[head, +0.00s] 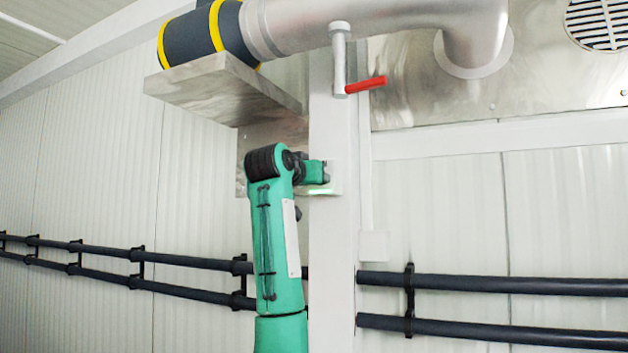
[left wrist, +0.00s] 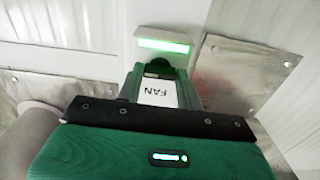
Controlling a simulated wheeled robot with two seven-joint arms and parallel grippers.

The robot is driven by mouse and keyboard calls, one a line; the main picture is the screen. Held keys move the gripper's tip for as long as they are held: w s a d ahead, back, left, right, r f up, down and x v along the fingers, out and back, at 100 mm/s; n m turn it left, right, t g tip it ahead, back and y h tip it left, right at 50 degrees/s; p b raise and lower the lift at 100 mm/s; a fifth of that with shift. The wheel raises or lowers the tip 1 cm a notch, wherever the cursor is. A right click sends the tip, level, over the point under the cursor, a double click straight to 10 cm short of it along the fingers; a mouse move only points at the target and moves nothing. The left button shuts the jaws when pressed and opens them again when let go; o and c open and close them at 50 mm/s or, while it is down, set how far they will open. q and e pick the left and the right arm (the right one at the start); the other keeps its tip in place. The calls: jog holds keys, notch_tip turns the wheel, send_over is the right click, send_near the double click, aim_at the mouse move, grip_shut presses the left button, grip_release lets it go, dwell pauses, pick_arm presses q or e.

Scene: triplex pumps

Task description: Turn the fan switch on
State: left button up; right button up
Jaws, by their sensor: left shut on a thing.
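The fan switch is a pale box on the white post. In the left wrist view, its green strip (left wrist: 163,45) is lit, and a white label reading FAN (left wrist: 158,92) shows between my fingers. A dark rounded knob (left wrist: 160,67) sits just below the strip. My left gripper (head: 322,172) reaches the post from the left in the head view. It also shows in the left wrist view (left wrist: 161,76), with its green fingers either side of the knob, shut on it. The exact finger contact is partly hidden. My right gripper is not in view.
A metal duct (head: 385,20) runs overhead, with a red-handled lever (head: 365,85) below it. A metal shelf (head: 215,82) juts out at upper left. Dark pipes (head: 490,284) run along the wall. The white post (head: 333,255) stands in the middle.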

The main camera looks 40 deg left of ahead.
pick_arm(q)
jog(key=o, duration=1)
jog(key=shift+s, duration=0.1)
jog(key=b+v, duration=0.6)
jog(key=v, duration=0.7)
jog(key=shift+s+d, duration=0.1)
jog(key=shift+s, duration=0.2)
